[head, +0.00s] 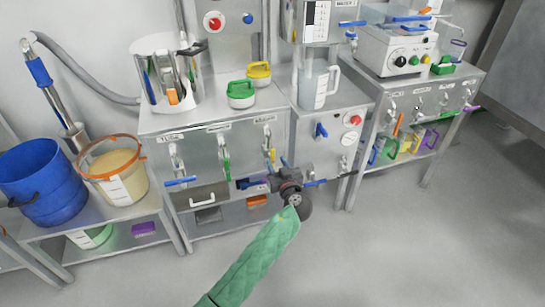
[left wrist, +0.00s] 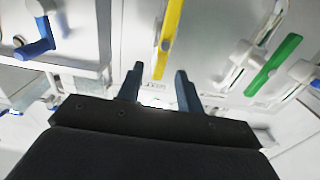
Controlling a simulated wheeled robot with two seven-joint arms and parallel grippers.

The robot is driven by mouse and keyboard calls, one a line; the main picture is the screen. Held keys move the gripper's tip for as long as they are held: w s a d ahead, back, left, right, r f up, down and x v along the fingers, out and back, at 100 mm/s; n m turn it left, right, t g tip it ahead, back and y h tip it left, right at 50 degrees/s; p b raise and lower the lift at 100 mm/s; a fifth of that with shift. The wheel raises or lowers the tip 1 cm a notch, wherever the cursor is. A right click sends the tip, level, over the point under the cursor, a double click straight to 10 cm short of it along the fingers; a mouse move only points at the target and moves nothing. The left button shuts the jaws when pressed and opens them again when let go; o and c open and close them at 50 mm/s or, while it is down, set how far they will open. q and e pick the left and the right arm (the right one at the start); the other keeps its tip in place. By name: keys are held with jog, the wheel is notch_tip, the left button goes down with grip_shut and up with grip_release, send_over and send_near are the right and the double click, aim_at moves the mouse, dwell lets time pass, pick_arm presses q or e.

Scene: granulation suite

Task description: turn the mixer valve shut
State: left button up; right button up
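In the left wrist view the yellow handle (left wrist: 168,38) stands nearly upright just beyond my fingers. The green handle (left wrist: 272,65) is tilted, to the right. My left gripper (head: 278,173) is in front of the panel near the yellow valve. Its two fingers (left wrist: 159,88) are apart with nothing between them. My right gripper is not in view.
A blue handle (left wrist: 36,46) is at the left of the wrist view. Blue bars (head: 180,181) stick out low from the cabinets. A clear jug (head: 315,88) and green (head: 240,94) and yellow-handled lidded items stand on top. The floor in front is clear.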

aim_at(273, 156)
pick_arm(q)
jog(key=shift+x, duration=2.5)
jog(key=shift+c, duration=0.5)
grip_shut()
